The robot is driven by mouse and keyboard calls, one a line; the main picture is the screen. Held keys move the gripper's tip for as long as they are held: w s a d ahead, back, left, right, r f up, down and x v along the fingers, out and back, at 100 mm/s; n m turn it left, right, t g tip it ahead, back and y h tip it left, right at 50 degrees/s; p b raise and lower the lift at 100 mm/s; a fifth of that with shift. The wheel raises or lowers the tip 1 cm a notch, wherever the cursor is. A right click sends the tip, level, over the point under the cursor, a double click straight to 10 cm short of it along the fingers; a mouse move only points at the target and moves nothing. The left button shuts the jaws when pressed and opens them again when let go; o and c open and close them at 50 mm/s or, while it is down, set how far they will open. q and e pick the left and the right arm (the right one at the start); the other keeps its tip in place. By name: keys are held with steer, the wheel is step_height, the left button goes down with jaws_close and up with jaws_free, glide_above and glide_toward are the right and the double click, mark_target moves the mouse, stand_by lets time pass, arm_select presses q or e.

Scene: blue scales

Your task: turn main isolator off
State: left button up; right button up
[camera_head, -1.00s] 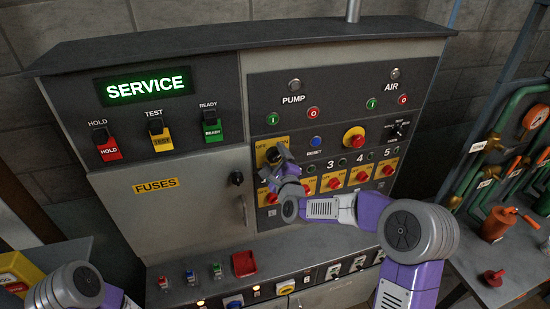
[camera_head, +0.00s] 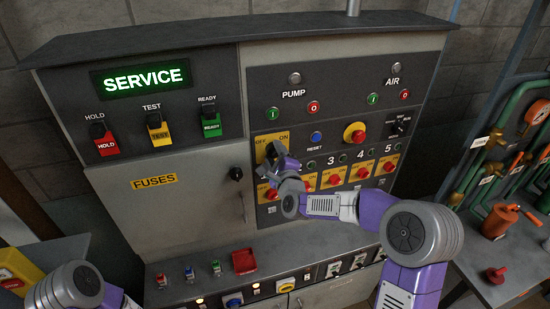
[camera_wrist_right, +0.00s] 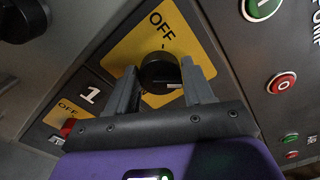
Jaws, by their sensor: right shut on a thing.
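The main isolator is a black rotary knob (camera_wrist_right: 160,70) on a yellow plate (camera_head: 283,138) marked OFF and ON, at the left of the grey control panel. My right gripper (camera_head: 273,153) is at this plate in the head view and partly covers the knob. In the right wrist view, the two fingers of my right gripper (camera_wrist_right: 159,75) stand on either side of the knob and are shut on it. A thin pale line shows on the knob's face. Its exact setting is hard to tell. My left arm shows at the lower left, but its gripper is out of view.
A row of red knobs on yellow plates (camera_head: 333,181) lies right of and below the isolator. A red emergency button (camera_head: 354,133) is further right. A black handle (camera_head: 236,174) sits on the fuses door to the left. A ledge with small switches (camera_head: 189,272) runs below.

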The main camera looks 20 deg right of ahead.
steer(key=n+b, duration=0.2)
steer(key=b, duration=0.1)
steer(key=n+b, duration=0.3)
steer(key=shift+a+f, duration=0.1)
steer(key=shift+f, duration=0.3)
steer(key=n+b, duration=0.2)
steer(key=shift+n, duration=0.4)
steer(key=n+b, duration=0.1)
steer(key=n, duration=0.3)
steer(key=shift+b, duration=0.35)
steer(key=shift+f+n+b, duration=0.1)
steer(key=shift+n+b, duration=0.2)
steer(key=shift+n, duration=2.2)
steer(key=o, duration=1)
steer(key=shift+d, duration=0.2)
